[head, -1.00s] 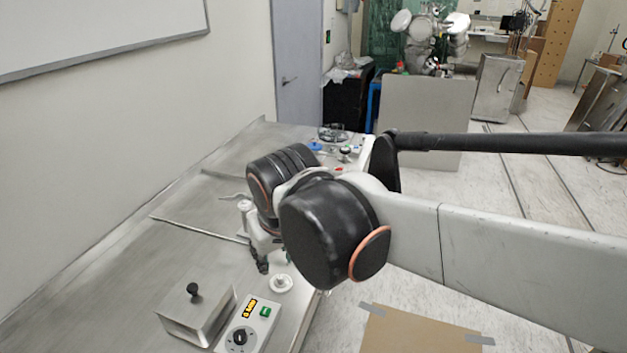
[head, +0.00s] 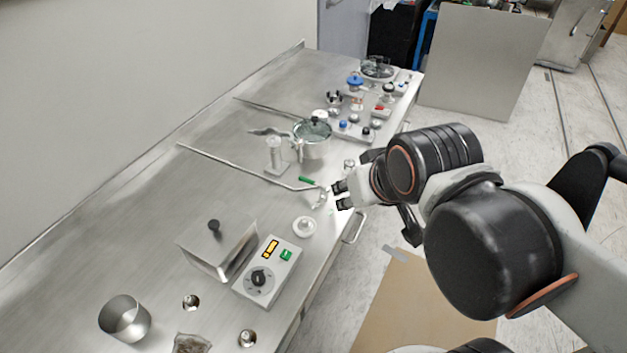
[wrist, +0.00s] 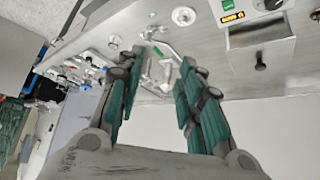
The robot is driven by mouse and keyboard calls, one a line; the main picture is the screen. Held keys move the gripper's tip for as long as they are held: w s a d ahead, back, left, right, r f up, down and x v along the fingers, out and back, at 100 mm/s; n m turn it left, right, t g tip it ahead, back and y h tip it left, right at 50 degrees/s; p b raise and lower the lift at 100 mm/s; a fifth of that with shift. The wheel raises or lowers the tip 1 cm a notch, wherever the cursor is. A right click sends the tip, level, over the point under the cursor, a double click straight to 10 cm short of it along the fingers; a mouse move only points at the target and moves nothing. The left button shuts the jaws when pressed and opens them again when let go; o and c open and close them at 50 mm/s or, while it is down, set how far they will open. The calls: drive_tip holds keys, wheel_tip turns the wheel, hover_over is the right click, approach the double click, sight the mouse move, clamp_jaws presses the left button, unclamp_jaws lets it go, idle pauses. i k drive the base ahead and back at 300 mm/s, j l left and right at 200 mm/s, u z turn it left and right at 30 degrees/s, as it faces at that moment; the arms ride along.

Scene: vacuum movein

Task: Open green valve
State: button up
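The green valve (head: 307,180) is a small green lever at the end of a thin metal pipe, near the bench's right edge in the head view. My gripper (head: 342,195) is just right of the valve in the head view, apart from the lever as far as I can see. In the wrist view my gripper (wrist: 156,68) has its two teal-padded fingers spread wide, with nothing between the pads. The exact height gap cannot be told.
A steel box with a black knob (head: 216,240), a control unit with an orange display (head: 267,272) and a white round fitting (head: 304,227) stand nearer. A glass-lidded pot (head: 312,135) stands behind the valve. Bare bench (head: 130,215) lies left.

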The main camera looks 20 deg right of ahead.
sight(323, 187)
drive_tip(key=i+l, duration=0.15)
drive_tip(key=l, duration=0.2)
drive_tip(key=i+l, duration=0.35)
drive_tip(key=l, duration=0.3)
drive_tip(key=u, duration=1.95)
